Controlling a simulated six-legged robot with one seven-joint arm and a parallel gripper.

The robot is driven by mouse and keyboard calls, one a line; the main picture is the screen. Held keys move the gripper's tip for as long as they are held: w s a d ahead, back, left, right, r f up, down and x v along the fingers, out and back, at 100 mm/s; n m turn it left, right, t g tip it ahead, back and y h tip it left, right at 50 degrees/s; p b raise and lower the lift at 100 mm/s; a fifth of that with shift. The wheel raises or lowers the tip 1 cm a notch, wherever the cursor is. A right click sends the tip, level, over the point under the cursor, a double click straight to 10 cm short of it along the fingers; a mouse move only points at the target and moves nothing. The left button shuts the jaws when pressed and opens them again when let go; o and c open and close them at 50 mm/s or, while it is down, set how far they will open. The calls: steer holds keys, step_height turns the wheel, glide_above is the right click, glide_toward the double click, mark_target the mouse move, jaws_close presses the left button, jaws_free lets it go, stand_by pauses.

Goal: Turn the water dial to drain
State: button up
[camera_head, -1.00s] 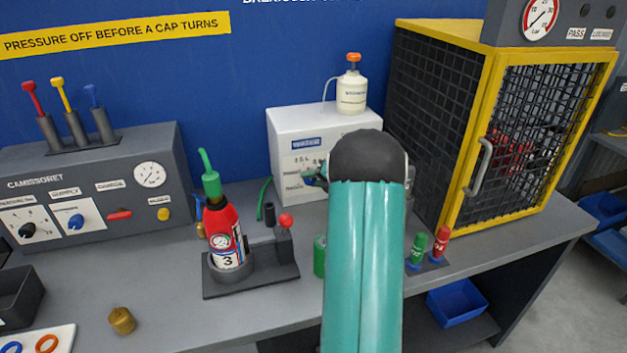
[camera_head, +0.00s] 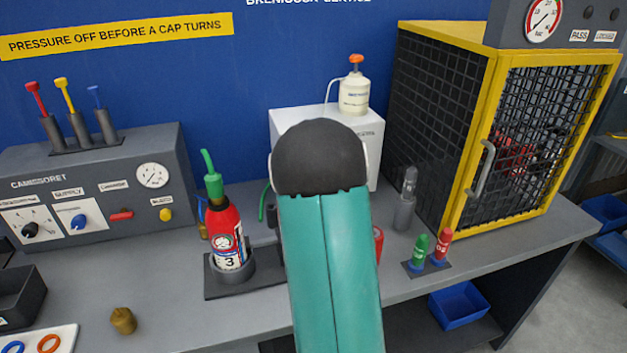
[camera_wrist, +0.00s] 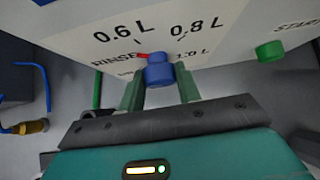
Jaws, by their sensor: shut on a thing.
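The water dial (camera_wrist: 159,70) is a blue knob on the front of a white box (camera_wrist: 218,30). Printed labels around it read 0.6 L, 0.8 L, 1.0 L and RINSE; a lower-left label is partly hidden. A small red mark, seemingly its pointer, shows at the knob's upper left, near RINSE. My gripper (camera_wrist: 160,84) is shut on the dial, one green finger on each side. In the head view the white box (camera_head: 372,135) stands at the back, and my arm hides its dial and my gripper.
A green START knob (camera_wrist: 270,51) sits right of the dial. A red extinguisher (camera_head: 227,232) stands in a holder left of my arm. A grey cylinder with a clear top (camera_head: 404,205) and a yellow-framed cage (camera_head: 480,130) stand to the right.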

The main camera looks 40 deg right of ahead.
steer(key=n+g+h, duration=0.1)
steer(key=n+h, duration=0.1)
steer(key=h, duration=0.1)
steer(key=n+g+h, duration=0.1)
steer(key=n+h, duration=0.1)
steer(key=h, duration=0.2)
steer(key=n+g+h, duration=0.1)
steer(key=n+h, duration=0.1)
steer(key=h, duration=0.1)
steer(key=shift+w+a+f+n+h, duration=0.2)
steer(key=shift+a+f+n+h, duration=0.15)
steer(key=shift+a+n+h, duration=0.05)
stand_by(0.5)
steer(key=o, duration=1)
steer(key=shift+c, duration=0.2)
